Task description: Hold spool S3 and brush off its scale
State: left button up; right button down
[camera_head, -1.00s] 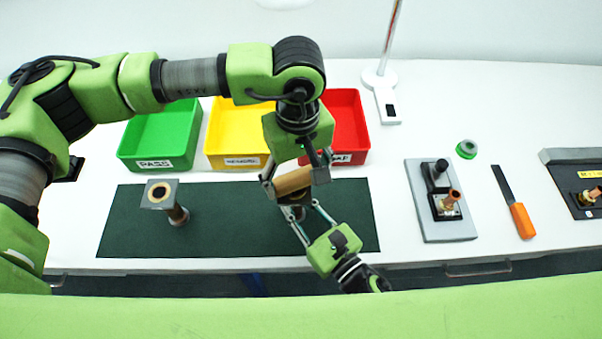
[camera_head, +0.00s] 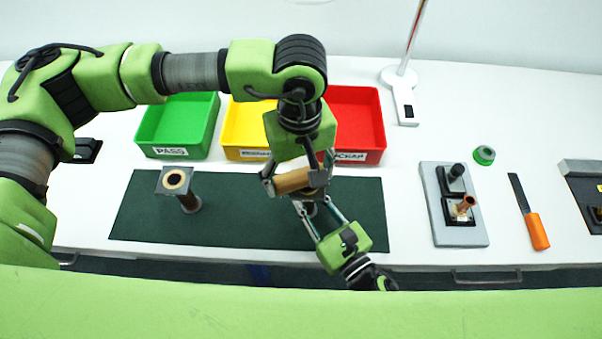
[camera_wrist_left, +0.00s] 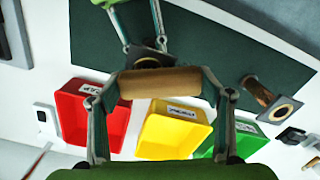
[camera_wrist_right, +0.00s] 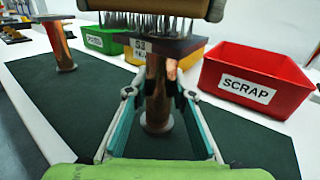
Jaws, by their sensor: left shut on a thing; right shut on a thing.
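My left gripper (camera_head: 296,178) is shut on a brush with a wooden block (camera_wrist_left: 160,82), held level above the mat. In the right wrist view its bristles (camera_wrist_right: 150,25) hang at the dark square top flange of spool S3 (camera_wrist_right: 158,100) and seem to touch it. The spool stands upright, with a copper body and an S3 label (camera_wrist_right: 139,46). My right gripper (camera_wrist_right: 160,95) is shut around its body, low over the mat. In the head view the brush and left gripper hide much of this spool. Scale on the flange cannot be made out.
Another spool (camera_head: 187,190) stands on the green mat (camera_head: 240,220) at the left. Green PASS (camera_head: 178,125), yellow (camera_head: 248,125) and red SCRAP (camera_head: 358,120) bins stand behind. To the right are a grey fixture (camera_head: 455,205), a green ring (camera_head: 484,155) and an orange-handled tool (camera_head: 530,215).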

pick_arm(q)
jog(key=shift+r, duration=3.5)
pick_arm(e)
jog(key=c, duration=1.7)
grip_release()
jog(key=v, duration=1.2)
